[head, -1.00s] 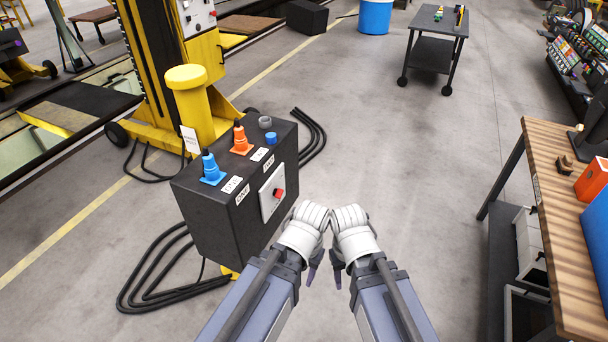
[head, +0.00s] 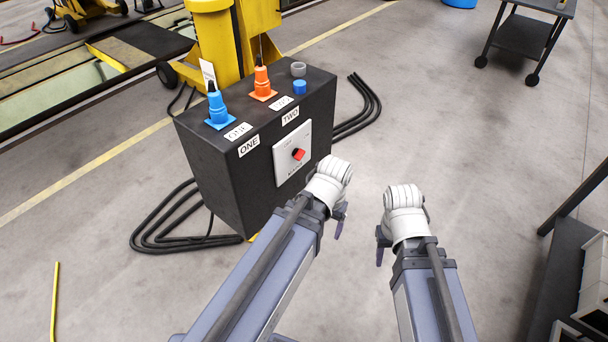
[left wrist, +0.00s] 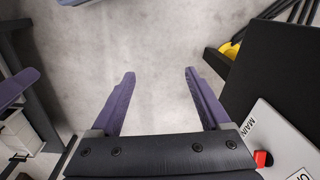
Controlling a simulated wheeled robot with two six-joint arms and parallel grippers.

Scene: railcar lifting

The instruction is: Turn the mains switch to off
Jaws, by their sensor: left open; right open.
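The mains switch is a red knob (head: 298,154) on a white plate (head: 283,168) on the front of a black cabinet (head: 225,180). Its marks are too small to read in the head view. In the left wrist view the red knob (left wrist: 263,158) and part of the plate (left wrist: 262,125) lettered "MAIN" show at the lower right. My left gripper (head: 340,222) hangs just right of the plate, apart from it. In the left wrist view the left gripper (left wrist: 160,85) is open and empty over bare floor. My right gripper (head: 381,248) is further right, away from the cabinet; its fingers are mostly hidden.
A blue cone (head: 218,108), an orange cone (head: 262,80) and two small rings stand on the cabinet top. Black cables (head: 165,225) lie on the floor beside it. A yellow lifting column (head: 215,45) stands behind. A dark bench (head: 575,250) is at right; floor between is clear.

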